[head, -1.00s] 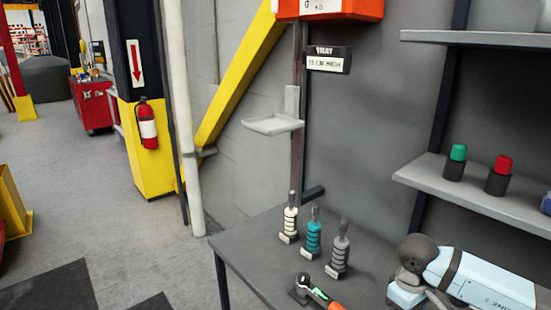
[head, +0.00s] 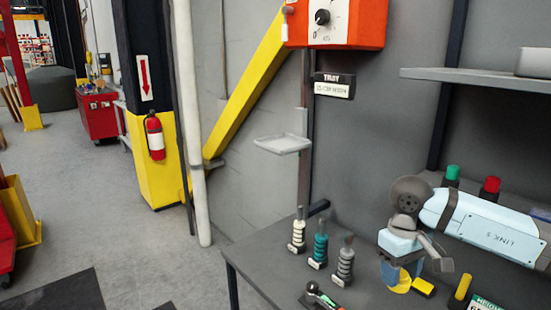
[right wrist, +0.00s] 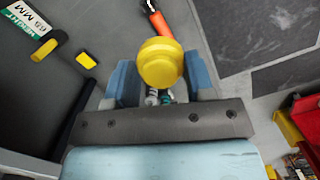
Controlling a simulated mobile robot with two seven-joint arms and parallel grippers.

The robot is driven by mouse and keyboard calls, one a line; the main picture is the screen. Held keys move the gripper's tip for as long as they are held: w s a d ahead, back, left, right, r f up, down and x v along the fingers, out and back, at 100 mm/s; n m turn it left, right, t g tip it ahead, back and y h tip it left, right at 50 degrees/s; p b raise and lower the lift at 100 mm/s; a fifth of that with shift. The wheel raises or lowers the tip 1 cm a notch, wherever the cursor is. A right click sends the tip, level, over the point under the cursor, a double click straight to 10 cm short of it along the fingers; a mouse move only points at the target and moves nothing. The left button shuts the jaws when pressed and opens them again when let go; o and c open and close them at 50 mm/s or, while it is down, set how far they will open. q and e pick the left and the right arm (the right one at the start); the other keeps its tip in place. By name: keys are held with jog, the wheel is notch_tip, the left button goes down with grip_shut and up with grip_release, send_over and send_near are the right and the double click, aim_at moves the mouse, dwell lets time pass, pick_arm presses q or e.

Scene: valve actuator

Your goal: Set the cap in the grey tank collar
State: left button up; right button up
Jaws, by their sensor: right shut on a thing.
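A round yellow cap (right wrist: 160,62) is between the blue fingers of my right gripper (right wrist: 163,88) in the right wrist view. In the head view my right gripper (head: 400,272) points down over the right part of the bench, shut on the yellow cap (head: 397,284), which shows below it. Three ribbed pieces with upright stems stand on the bench: white (head: 298,236), teal (head: 319,250) and grey (head: 344,267). I cannot tell which thing is the grey tank collar. My left gripper is not in view.
A tool with a ratchet-like head (head: 318,295) lies at the bench's front. A yellow block (head: 423,287), a yellow post (head: 463,287) and a height sign (head: 487,301) are right of my gripper. Green (head: 452,172) and red (head: 491,184) capped pieces show behind my arm. A small tray (head: 283,144) is on the wall.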

aim_at(400, 286)
jog(key=shift+m, duration=0.3)
jog(key=r, duration=0.4)
jog(key=r+p, duration=0.1)
jog(key=r, duration=0.1)
jog(key=shift+a+r, duration=0.15)
jog(key=shift+a, duration=0.25)
jog(key=f+m, duration=0.1)
jog(key=f, duration=0.2)
jog(key=s+f+m, duration=0.1)
jog(key=f, duration=0.2)
jog(key=s+f+m, duration=0.1)
jog(key=f, duration=0.3)
jog(key=shift+s+m, duration=0.25)
jog(key=shift+m, duration=0.05)
jog(key=shift+r, duration=0.1)
